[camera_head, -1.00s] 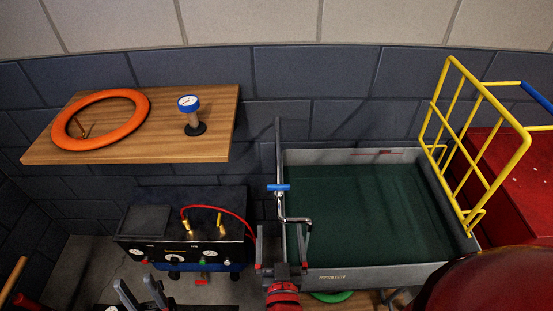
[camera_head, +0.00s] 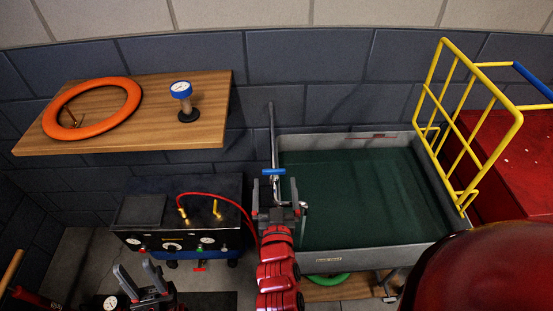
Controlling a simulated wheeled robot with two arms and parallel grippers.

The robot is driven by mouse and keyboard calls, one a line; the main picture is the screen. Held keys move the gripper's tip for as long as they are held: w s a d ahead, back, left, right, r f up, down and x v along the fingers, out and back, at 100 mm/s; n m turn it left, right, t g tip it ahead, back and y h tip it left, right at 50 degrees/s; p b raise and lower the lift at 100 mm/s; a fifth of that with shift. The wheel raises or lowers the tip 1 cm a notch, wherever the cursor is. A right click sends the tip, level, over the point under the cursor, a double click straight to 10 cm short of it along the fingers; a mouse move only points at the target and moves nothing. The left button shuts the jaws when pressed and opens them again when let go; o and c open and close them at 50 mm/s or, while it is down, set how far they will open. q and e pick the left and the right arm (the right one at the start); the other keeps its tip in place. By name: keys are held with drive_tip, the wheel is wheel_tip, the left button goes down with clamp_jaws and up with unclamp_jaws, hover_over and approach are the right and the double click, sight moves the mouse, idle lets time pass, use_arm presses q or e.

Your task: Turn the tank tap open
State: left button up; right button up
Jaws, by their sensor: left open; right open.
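The tank tap has a blue bar handle (camera_head: 273,172) on a pipe at the left edge of the grey tank (camera_head: 372,239), which holds dark green water. The handle lies crosswise in the picture. My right gripper (camera_head: 275,189) is open, its fingers pointing up the picture on either side of the tap, just below the handle. I cannot tell whether it touches. It hides most of the tap's body and spout. My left gripper (camera_head: 137,279) is open and empty at the lower left, away from the tap.
A black machine (camera_head: 176,218) with gauges and a red hose (camera_head: 222,199) stands left of the tap. A wooden shelf (camera_head: 150,135) holds an orange ring (camera_head: 128,103) and a gauge (camera_head: 181,90). A yellow rack (camera_head: 478,133) stands at the tank's right.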

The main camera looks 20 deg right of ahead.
sight(273, 169)
drive_tip(key=p+x, duration=0.3)
drive_tip(key=x, duration=0.4)
drive_tip(key=shift+w+d+r, duration=0.1)
drive_tip(key=shift+w, duration=0.15)
drive_tip(key=shift+w+d, duration=0.25)
drive_tip(key=shift+w, duration=0.25)
drive_tip(key=shift+w+a, duration=0.1)
drive_tip(key=c, duration=1.2)
drive_tip(key=p, duration=0.1)
drive_tip(key=n+y+p, duration=0.1)
drive_tip(key=p, duration=0.1)
drive_tip(key=shift+a+r+y, duration=0.1)
drive_tip(key=shift+r+y, duration=0.1)
drive_tip(key=shift+y, duration=0.1)
drive_tip(key=shift+c, duration=0.2)
drive_tip(key=shift+a+f, duration=0.1)
drive_tip(key=shift+f, duration=0.2)
